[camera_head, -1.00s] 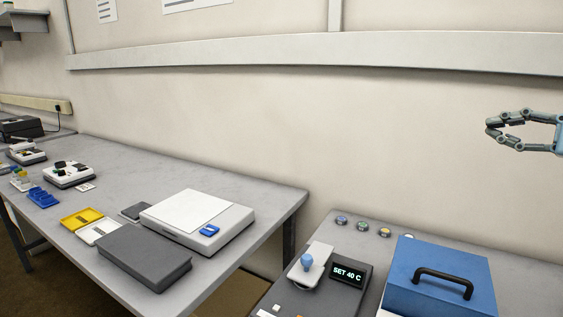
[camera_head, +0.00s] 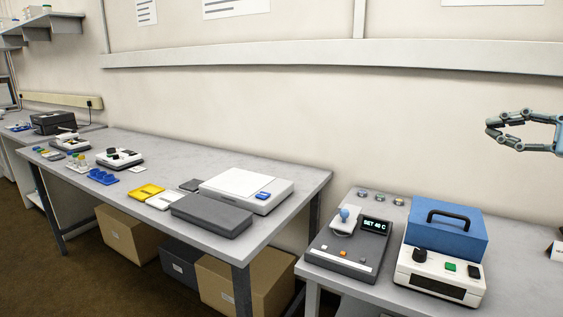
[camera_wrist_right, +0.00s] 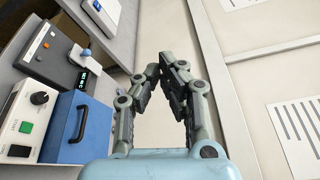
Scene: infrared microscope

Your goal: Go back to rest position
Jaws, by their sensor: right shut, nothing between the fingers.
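My right gripper (camera_head: 490,129) is at the right edge of the head view, raised in front of the bare wall and clear of the tables. In the right wrist view its fingers (camera_wrist_right: 163,68) come together at the tips, shut with nothing between them. My left gripper is in neither view.
On the right table stand a blue box with a black handle (camera_head: 470,237), a white unit with a knob (camera_head: 450,290) and a grey device with a lit display (camera_head: 340,262). The long grey table (camera_head: 160,150) holds a white instrument (camera_head: 230,185), a dark grey slab (camera_head: 212,216) and small trays. Cardboard boxes (camera_head: 128,235) sit below.

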